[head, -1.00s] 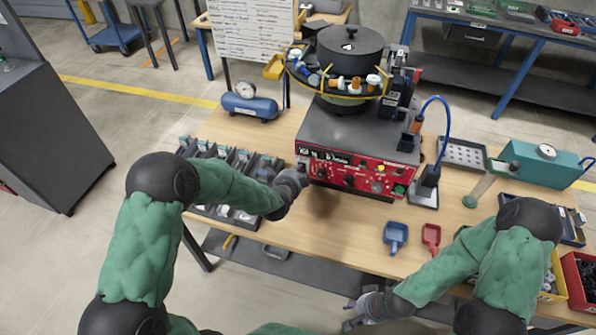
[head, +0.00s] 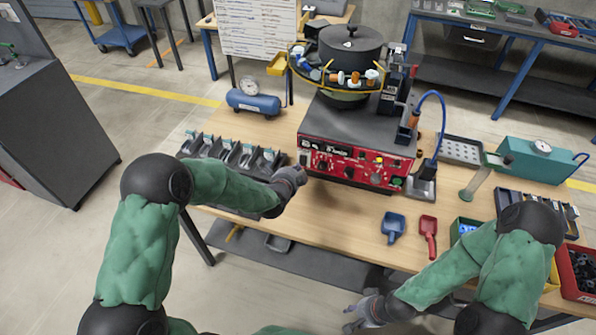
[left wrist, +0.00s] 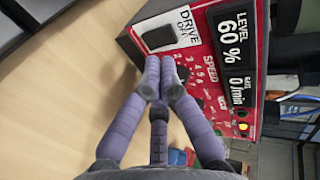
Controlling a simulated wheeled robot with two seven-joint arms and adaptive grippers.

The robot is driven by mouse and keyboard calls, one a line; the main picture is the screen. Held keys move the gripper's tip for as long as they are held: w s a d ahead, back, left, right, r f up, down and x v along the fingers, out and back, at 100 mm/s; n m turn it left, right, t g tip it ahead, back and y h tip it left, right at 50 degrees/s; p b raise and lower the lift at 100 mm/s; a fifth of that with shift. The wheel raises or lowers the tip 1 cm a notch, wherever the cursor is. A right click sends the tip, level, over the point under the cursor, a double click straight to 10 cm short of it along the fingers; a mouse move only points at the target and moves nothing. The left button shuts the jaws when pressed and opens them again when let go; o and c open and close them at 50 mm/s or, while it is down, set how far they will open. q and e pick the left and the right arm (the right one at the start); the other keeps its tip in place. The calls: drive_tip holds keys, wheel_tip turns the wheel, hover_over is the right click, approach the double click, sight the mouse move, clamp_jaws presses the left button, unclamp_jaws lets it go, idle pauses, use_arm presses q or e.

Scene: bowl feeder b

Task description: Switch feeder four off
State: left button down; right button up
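Feeder four has a dark round bowl lid (head: 350,42) marked 4 above a grey box with a red control panel (head: 345,163). In the left wrist view, a black switch (left wrist: 159,36) sits beside a white label (left wrist: 187,24) reading DRIVE, with a second line that seems to read OFF. The display (left wrist: 235,55) reads LEVEL 60 % and 0/min. My left gripper (head: 300,172) is at the panel's left end. Its purple-grey fingertips (left wrist: 160,80) are together and empty just below the switch; contact with the panel cannot be told. My right gripper (head: 350,312) hangs low, before the table; its opening is unclear.
A row of grey bins (head: 225,153) stands left of the feeder, near my left forearm. A blue tank (head: 253,103) stands behind it. A blue scoop (head: 393,226) and a red scoop (head: 428,232) lie at front right. The wooden table (head: 335,215) is clear before the panel.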

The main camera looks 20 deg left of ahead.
use_arm(q)
drive_tip(key=s+r+p, duration=0.2)
drive_tip(key=s+r, duration=0.4)
drive_tip(key=s, duration=0.1)
drive_tip(key=shift+s+a+p, duration=0.15)
drive_tip(key=shift+p, duration=0.2)
